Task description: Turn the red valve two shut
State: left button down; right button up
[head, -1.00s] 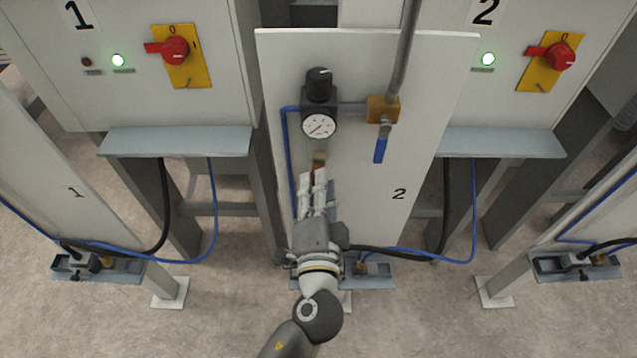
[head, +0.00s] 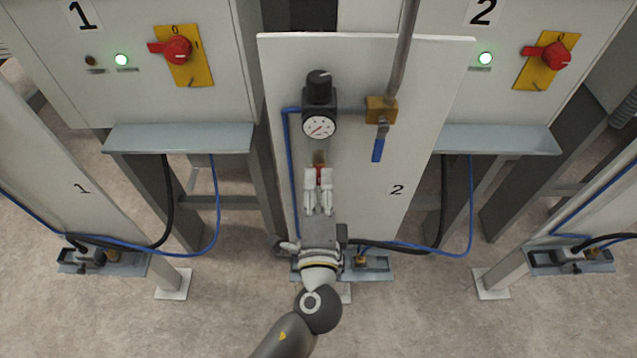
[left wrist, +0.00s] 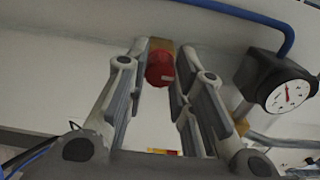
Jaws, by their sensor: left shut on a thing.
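The red valve handle (head: 319,173) sits below a brass fitting on the white panel marked 2, under the pressure gauge. In the left wrist view the red handle (left wrist: 160,68) lies between my two fingertips, with the brass fitting (left wrist: 162,45) behind it. My left gripper (head: 319,178) reaches up from below and is shut on the red handle. The fingers hide part of it in the head view, so its exact angle is hard to read. My right gripper is in neither view.
The gauge (head: 319,126) with a black knob is just above the gripper. A blue lever (head: 378,149) hangs from a brass valve to the right. Cabinets 1 and 2 carry red switches (head: 178,49) on yellow plates. A blue hose runs along the panel's left side.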

pick_arm(q)
jog(key=c, duration=1.2)
grip_release()
jog(key=s, duration=1.2)
